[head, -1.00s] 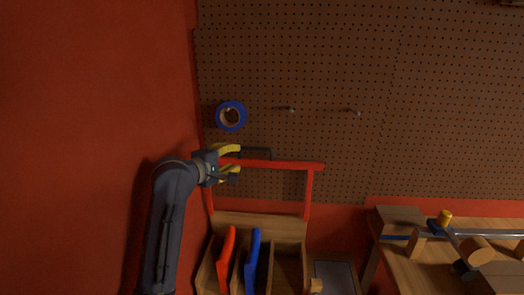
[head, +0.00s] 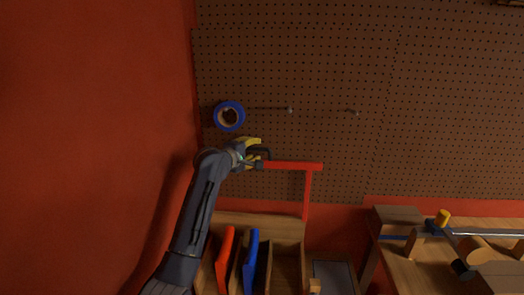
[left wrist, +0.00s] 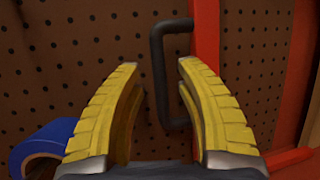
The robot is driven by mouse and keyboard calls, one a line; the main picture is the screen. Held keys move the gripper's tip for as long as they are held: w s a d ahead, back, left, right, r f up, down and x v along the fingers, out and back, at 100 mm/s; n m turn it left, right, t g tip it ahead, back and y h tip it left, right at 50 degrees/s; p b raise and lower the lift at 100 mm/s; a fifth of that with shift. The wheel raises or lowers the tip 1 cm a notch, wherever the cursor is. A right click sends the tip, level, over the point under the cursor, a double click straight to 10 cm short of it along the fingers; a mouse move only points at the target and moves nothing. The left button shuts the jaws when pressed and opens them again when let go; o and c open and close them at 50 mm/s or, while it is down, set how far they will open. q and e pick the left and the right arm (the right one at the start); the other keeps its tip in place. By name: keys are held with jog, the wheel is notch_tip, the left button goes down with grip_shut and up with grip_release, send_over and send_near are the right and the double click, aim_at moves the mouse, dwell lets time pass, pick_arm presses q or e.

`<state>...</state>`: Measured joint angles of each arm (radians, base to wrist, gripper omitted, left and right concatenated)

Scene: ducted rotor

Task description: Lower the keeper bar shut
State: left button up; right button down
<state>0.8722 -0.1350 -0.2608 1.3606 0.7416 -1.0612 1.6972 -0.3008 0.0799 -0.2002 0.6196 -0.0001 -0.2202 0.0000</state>
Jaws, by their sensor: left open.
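I cannot tell whether the fingers touch the handle. My right gripper is out of view.
A blue tape roll (head: 229,116) hangs on the pegboard (head: 310,70), close above my left gripper. A red-handled tool (head: 226,255) and a blue-handled tool (head: 251,260) stand in the rack. A wooden bench (head: 415,270) with parts stands at the right.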

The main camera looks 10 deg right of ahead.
pick_arm(q)
jog(key=shift+w, duration=0.1)
jog(key=shift+c, duration=0.2)
grip_shut()
dwell(0.5)
